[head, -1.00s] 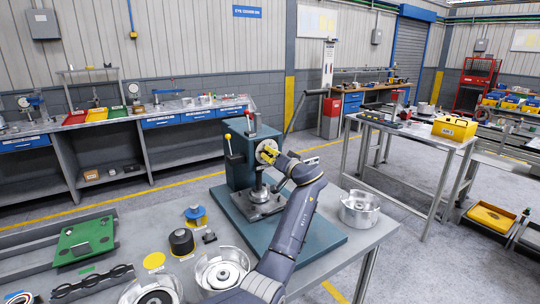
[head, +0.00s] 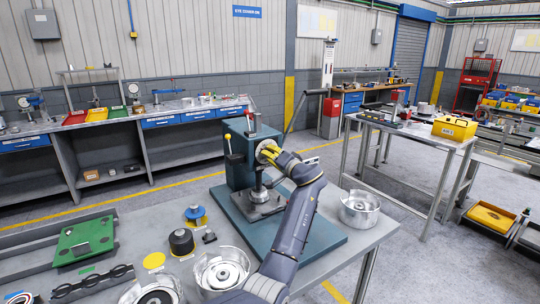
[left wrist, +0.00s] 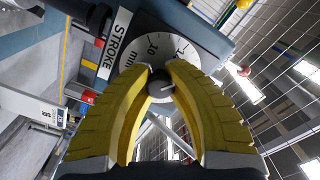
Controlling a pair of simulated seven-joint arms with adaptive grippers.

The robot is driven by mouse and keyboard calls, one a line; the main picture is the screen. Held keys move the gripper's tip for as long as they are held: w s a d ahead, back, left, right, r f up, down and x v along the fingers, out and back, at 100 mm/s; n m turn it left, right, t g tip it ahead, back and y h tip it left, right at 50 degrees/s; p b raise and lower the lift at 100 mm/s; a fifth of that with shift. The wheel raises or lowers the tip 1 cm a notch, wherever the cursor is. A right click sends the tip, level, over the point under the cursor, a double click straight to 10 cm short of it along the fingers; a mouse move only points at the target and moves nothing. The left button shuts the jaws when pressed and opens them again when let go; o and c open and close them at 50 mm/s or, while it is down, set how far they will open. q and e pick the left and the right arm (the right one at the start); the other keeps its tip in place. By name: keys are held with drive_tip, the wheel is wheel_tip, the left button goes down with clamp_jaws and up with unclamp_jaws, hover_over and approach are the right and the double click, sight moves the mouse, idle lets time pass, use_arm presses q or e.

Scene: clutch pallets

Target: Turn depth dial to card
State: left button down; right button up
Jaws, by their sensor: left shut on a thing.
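The depth dial (head: 263,148) is a pale round disc on the side of the teal press (head: 237,165). In the left wrist view the dial face (left wrist: 183,42) carries black scale marks, a "10" and "mm", beside a white STROKE label (left wrist: 115,42). My left gripper (head: 267,153) has yellow fingers shut on the dial's small central knob (left wrist: 160,86); the fingertips hide part of the knob and the scale. A pale pointer-like mark shows between the fingers. I cannot make out a card with a setting on it. My right gripper is not in view.
The press stands on a teal base plate (head: 325,240) on the grey bench. A metal clutch drum (head: 360,208) stands to its right. Another drum (head: 220,270), a black-topped part (head: 181,241) and a green plate (head: 85,240) lie to the left.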

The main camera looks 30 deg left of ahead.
use_arm(q)
drive_tip(key=shift+f, duration=0.4)
drive_tip(key=c, duration=1.1)
unclamp_jaws()
drive_tip(key=shift+r, duration=0.3)
drive_tip(key=v, duration=1.2)
drive_tip(key=shift+f, duration=0.1)
